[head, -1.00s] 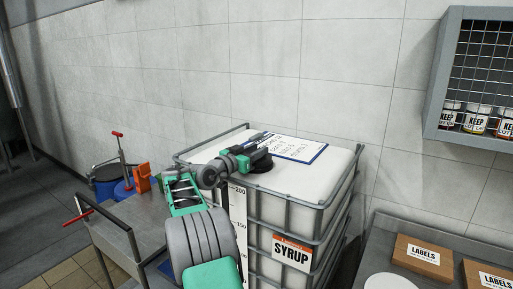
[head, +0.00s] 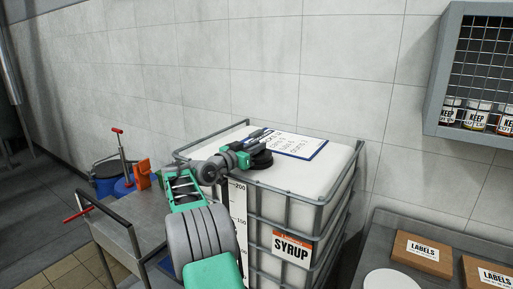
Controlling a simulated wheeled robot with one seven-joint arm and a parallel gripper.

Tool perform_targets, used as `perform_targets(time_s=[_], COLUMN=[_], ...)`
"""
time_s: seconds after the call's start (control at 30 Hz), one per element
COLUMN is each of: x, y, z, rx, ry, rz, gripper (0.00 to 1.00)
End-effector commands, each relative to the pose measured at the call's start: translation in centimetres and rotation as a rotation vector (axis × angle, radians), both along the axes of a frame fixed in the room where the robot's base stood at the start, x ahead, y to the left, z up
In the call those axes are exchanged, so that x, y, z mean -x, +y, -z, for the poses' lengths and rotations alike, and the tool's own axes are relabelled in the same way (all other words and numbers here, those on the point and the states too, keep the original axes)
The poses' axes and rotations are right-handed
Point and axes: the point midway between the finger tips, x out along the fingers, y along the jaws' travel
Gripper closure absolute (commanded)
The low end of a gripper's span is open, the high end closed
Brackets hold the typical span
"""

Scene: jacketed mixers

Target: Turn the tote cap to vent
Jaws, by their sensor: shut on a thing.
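The tote (head: 290,206) is a white tank in a grey metal cage with a SYRUP label (head: 291,247) on its front. Its black round cap (head: 262,160) sits on the top, toward the near left. My gripper (head: 250,157), green and dark grey, reaches over the tote's left edge and is shut on the cap. The fingers are small here, and the arm and gripper hide part of the cap. I cannot read any vent mark on it.
A clipboard (head: 298,147) lies on the tote top just behind the cap. A metal cart (head: 150,215) stands left, with blue containers beyond it. LABELS boxes (head: 421,254) sit on a counter at right. A wall cabinet (head: 448,70) holds jars.

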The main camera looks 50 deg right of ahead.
Motion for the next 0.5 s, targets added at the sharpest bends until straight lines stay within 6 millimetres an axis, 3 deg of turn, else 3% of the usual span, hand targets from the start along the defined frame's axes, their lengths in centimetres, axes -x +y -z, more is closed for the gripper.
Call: perform_targets(time_s=[0.5], x=[-0.01], y=[0.00], z=[-0.09], rx=[0.002], ry=[-0.001], rz=[-0.135], gripper=[1.00])
